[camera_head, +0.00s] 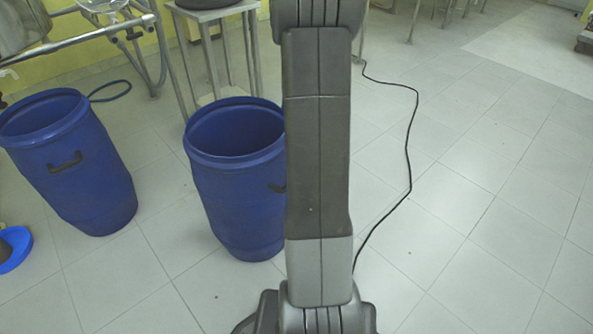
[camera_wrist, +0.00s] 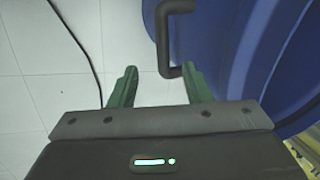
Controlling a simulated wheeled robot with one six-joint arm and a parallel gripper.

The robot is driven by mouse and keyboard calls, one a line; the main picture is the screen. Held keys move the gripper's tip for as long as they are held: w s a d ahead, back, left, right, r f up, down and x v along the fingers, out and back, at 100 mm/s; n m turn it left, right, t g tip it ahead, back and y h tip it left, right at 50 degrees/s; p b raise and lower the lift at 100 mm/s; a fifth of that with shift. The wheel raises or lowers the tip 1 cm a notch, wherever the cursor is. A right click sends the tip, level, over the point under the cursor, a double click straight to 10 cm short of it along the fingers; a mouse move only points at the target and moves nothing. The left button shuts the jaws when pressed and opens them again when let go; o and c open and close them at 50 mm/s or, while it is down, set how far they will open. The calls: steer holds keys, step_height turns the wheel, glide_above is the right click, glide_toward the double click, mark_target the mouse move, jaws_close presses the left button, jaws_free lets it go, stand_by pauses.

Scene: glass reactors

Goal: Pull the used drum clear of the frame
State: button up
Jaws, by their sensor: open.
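Two open-topped blue drums stand on the tiled floor: one at the left (camera_head: 75,170), the other near the middle (camera_head: 235,205), partly hidden by my arm. Each has a dark side handle. Which one is the used drum is not marked. My gripper (camera_wrist: 160,74) is open and empty in the wrist view. A blue drum (camera_wrist: 225,50) fills the right of that view, and its black handle (camera_wrist: 163,40) reaches down between the fingertips, closer to the right finger. The fingers are not closed on it. In the head view the gripper is hidden behind my arm.
A metal frame (camera_head: 160,50) and a metal-legged stand (camera_head: 248,45) are behind the drums. A black cable (camera_head: 409,150) runs across the floor to the right of my arm.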

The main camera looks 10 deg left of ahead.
steer(key=v, duration=0.4)
steer(key=shift+p, duration=0.35)
steer(key=b+x, duration=0.4)
steer(key=x, duration=1)
steer(key=shift+s+r, duration=0.1)
steer(key=shift+s, duration=0.05)
